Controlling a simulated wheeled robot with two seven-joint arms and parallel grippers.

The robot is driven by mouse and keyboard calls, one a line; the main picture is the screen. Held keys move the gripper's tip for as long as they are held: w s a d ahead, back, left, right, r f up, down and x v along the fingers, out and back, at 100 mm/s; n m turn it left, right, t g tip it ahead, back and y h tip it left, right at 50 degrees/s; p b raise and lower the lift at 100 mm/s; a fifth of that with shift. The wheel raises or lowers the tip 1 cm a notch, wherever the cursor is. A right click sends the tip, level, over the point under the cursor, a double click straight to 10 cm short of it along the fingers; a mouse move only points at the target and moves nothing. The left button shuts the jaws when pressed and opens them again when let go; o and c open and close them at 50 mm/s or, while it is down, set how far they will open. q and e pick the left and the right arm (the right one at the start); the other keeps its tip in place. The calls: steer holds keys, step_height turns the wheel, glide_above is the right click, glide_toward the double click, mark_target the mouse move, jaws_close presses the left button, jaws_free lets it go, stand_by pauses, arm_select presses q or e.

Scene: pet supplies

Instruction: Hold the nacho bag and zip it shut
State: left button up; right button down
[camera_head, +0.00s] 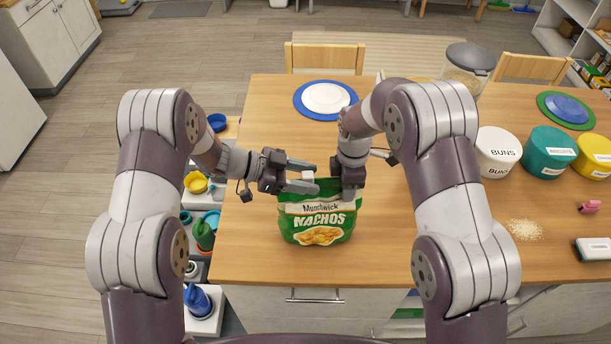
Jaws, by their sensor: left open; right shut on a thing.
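The green nacho bag (318,218) stands upright on the wooden table near its front edge, with its label facing me. My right gripper (349,190) points down at the bag's top right corner and is shut on it. My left gripper (308,176) comes in level from the left, at the bag's top edge. Its two fingers are apart, with a small pale piece (308,175) between or just behind them; I cannot tell if it is the bag's zip slider. Part of the bag's top is hidden by both grippers.
The wooden table (400,240) is clear around the bag. A white plate on a blue mat (300,108) lies behind. White (497,150), teal (548,150) and yellow (594,157) tubs stand at the right, with spilled crumbs (525,229) in front. Shelves with bowls are at the left.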

arm_select(q)
jaws_close()
steer(key=a, duration=0.5)
steer(key=shift+s+a, duration=0.25)
steer(key=shift+a, duration=0.1)
arm_select(e)
steer(key=shift+d, duration=0.1)
arm_select(q)
jaws_free()
steer(key=shift+d, duration=0.1)
steer(key=v, duration=1.2)
